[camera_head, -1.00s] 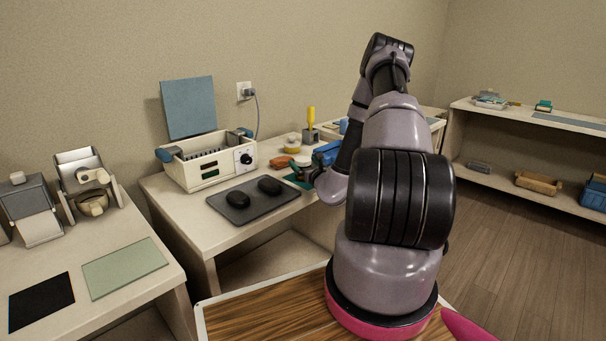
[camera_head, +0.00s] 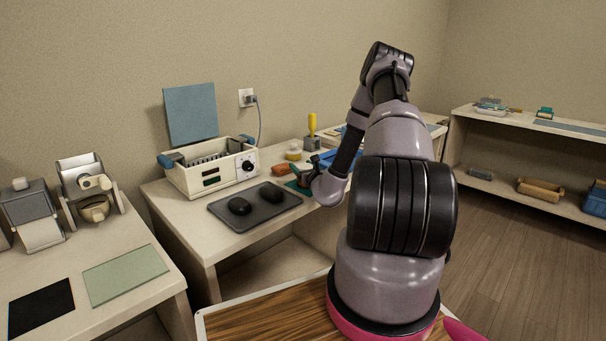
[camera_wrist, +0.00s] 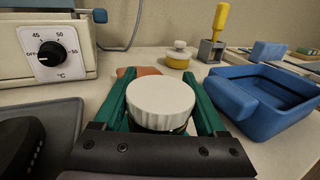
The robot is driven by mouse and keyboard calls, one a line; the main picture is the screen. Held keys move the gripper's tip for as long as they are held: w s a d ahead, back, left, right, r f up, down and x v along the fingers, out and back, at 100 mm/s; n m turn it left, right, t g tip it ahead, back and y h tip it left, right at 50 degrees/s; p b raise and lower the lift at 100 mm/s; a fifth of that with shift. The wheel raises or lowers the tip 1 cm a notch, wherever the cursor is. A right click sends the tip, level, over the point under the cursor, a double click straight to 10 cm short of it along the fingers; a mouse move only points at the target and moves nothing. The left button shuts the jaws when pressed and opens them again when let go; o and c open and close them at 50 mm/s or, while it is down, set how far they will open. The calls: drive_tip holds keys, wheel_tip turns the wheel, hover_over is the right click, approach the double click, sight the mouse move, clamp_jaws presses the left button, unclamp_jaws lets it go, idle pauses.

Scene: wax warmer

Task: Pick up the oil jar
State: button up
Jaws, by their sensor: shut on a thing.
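The oil jar, with a white ribbed lid (camera_wrist: 160,100), sits between the green fingers of my gripper (camera_wrist: 162,88) in the wrist view. The fingers are shut on it, one on each side. The jar's body below the lid is mostly hidden by the gripper's dark bar. In the head view my gripper (camera_head: 302,178) is over the worktable, just right of the dark mat, and the jar is too small and covered there to make out clearly. I cannot tell whether the jar is clear of the tabletop.
A wax warmer (camera_head: 210,166) with a dial stands left. The dark mat (camera_head: 222,213) holds two black rounded things. A blue tray (camera_wrist: 265,98) lies right of my gripper. Behind are an orange block (camera_head: 280,169), a yellow pot (camera_head: 293,153) and a yellow-handled tool (camera_head: 312,124).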

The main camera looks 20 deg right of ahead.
wheel_tip(320, 180, up, 10)
idle(0.5)
drive_tip(key=o, duration=0.7)
clamp_jaws()
wheel_tip(320, 180, up, 10)
idle(0.5)
drive_tip(key=shift+s, duration=0.1)
